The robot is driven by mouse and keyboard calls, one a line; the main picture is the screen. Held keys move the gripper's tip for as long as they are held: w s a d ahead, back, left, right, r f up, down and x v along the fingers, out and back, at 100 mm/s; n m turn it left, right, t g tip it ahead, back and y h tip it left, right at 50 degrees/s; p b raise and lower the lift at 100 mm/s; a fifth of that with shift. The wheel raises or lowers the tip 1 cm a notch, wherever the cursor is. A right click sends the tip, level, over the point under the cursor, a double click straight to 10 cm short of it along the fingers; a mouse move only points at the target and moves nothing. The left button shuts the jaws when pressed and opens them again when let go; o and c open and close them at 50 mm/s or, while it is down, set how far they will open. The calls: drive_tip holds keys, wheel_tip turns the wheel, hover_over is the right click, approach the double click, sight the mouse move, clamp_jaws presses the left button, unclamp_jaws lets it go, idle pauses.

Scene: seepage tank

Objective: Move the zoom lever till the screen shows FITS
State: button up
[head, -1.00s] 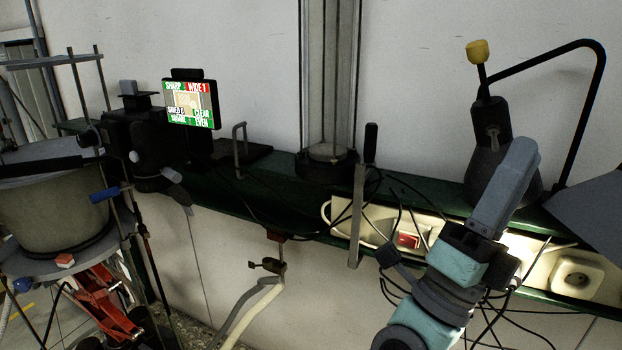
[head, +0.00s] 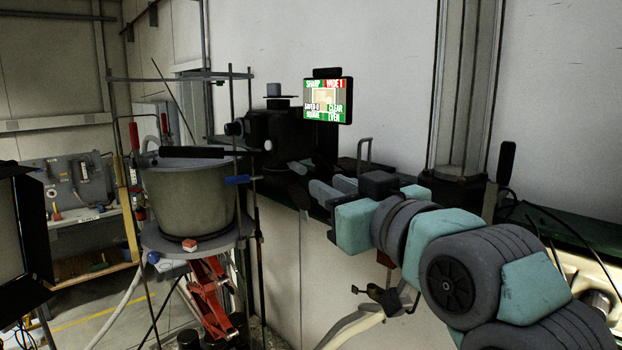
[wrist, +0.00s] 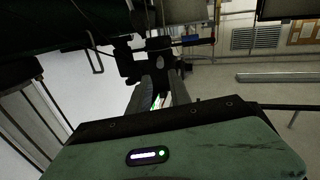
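The screen (head: 328,100) on the bench shows WIDE 1 on red at top right; its SHARP, CLEAR, SQUARE and EVEN fields are green, and SAVED 0 is on dark. The dark camera body (head: 275,135) stands left of the screen, its lens facing the pot. A short grey lever (head: 298,168) sticks out low on its near side; I take it for the zoom lever. My gripper (head: 323,184) is just right of the lever, apparently apart from it. In the wrist view my gripper (wrist: 161,80) has two grey fingers with a gap between them, and nothing is clearly held.
A large grey pot (head: 190,195) stands left of the camera on a plate over a red jack (head: 212,295). Thin rods rise around it. An upright wire handle (head: 364,155) and a tall metal column (head: 462,95) stand on the bench to the right. A clamp (head: 385,298) hangs below.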

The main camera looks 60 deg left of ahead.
sight(303, 171)
drive_tip(key=a+p, duration=0.1)
drive_tip(key=a, duration=0.9)
drive_tip(key=shift+w+a+r, duration=0.1)
drive_tip(key=shift+w+a, duration=0.05)
drive_tip(key=shift+a, duration=0.05)
clamp_jaws()
idle(1.1)
